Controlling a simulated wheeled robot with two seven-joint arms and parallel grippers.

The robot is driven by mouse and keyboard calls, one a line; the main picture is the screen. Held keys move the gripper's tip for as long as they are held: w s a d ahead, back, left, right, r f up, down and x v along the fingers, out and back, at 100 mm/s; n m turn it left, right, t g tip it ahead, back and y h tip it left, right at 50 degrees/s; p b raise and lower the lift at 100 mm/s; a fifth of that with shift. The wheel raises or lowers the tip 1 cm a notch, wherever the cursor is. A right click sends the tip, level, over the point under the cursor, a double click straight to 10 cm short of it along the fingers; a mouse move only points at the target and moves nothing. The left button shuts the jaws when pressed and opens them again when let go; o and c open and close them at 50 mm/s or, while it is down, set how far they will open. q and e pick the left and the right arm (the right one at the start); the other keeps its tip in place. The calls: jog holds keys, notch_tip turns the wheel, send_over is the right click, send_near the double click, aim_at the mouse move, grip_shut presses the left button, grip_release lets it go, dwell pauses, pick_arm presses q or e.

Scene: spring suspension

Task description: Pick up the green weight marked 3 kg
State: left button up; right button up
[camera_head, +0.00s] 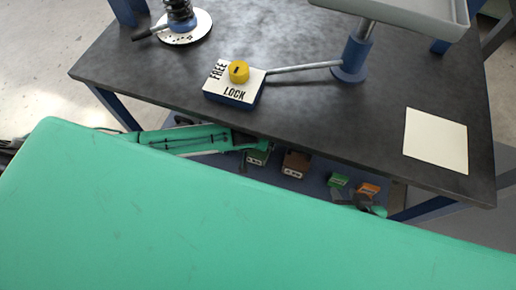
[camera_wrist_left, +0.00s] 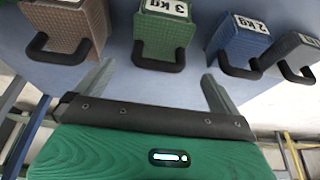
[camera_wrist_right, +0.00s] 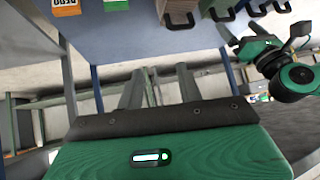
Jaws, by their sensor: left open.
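The green weight marked 3 kg (camera_wrist_left: 160,38) hangs in from the top centre of the left wrist view, its black handle facing my gripper. It shows partly in the head view (camera_head: 257,156). My left gripper (camera_wrist_left: 158,72) is open and empty, its fingers apart on either side of the handle's line, the handle just beyond the tips. In the head view my left gripper (camera_head: 244,152) is beside the green weight, partly hidden by the table edge. My right gripper (camera_head: 352,198) is open and empty near the boxes; its fingers also show in the right wrist view (camera_wrist_right: 160,70).
A brown weight (camera_wrist_left: 65,25) is left of the green one; a blue weight marked 2 kg (camera_wrist_left: 243,42) and a grey weight (camera_wrist_left: 295,52) are right. All stand on a blue shelf under the dark table (camera_head: 300,130). Green (camera_head: 338,180) and orange (camera_head: 368,189) boxes are on the shelf.

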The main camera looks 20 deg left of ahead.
aim_at(255, 156)
pick_arm(q)
jog(key=b+x, duration=0.1)
jog(key=x, duration=0.3)
jog(key=shift+f, duration=0.1)
jog(key=shift+x, duration=0.75)
jog(key=shift+f+b, duration=0.4)
jog(key=x, duration=0.1)
jog(key=b+x, duration=0.1)
jog(key=x, duration=0.1)
jog(key=shift+s+f, duration=0.2)
jog(key=shift+f, duration=0.15)
jog(key=shift+w+f+b, duration=0.2)
jog(key=shift+f+b, duration=0.15)
jog(key=shift+f, duration=0.1)
pick_arm(e)
jog(key=w+a+r+t+y, duration=0.2)
jog(key=a+t+y, duration=0.1)
jog(key=a+t, duration=0.2)
jog(key=shift+a, duration=0.5)
pick_arm(q)
jog(key=c, duration=1.6)
jog(key=shift+w+d+r, duration=0.1)
jog(key=shift+w+r, duration=0.1)
jog(key=shift+r, duration=0.05)
jog(key=shift+c, duration=1.4)
jog(key=shift+r, duration=0.1)
